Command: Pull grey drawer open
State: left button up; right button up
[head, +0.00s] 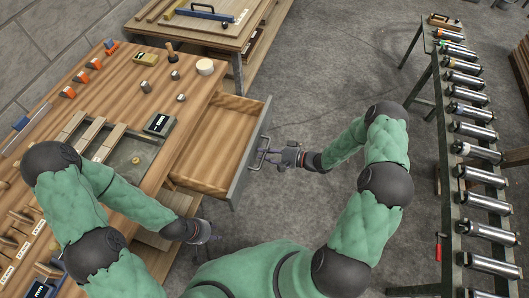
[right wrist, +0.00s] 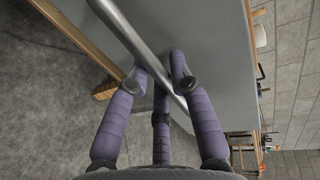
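The grey drawer (head: 247,160) is pulled well out of the wooden bench, and its bare wooden inside shows empty. Its metal bar handle (head: 264,152) is on the grey front; in the right wrist view the handle (right wrist: 135,40) runs diagonally in front of the grey panel (right wrist: 210,40). My right gripper (head: 272,158) is at the handle. In the right wrist view its purple fingers (right wrist: 161,82) sit on both sides of the bar, closed around it. My left gripper (head: 214,239) hangs beside the bench, low and near my body, apart from the drawer; its fingers are too small to read.
The bench top (head: 120,75) carries several tools, blocks and a dark boxed device (head: 158,124). A second table (head: 215,40) stands behind. A rack of metal cylinders (head: 470,110) is at the right. The floor (head: 340,70) between them is clear.

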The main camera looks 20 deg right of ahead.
jog(key=shift+o, duration=1.1)
jog(key=v, duration=1.2)
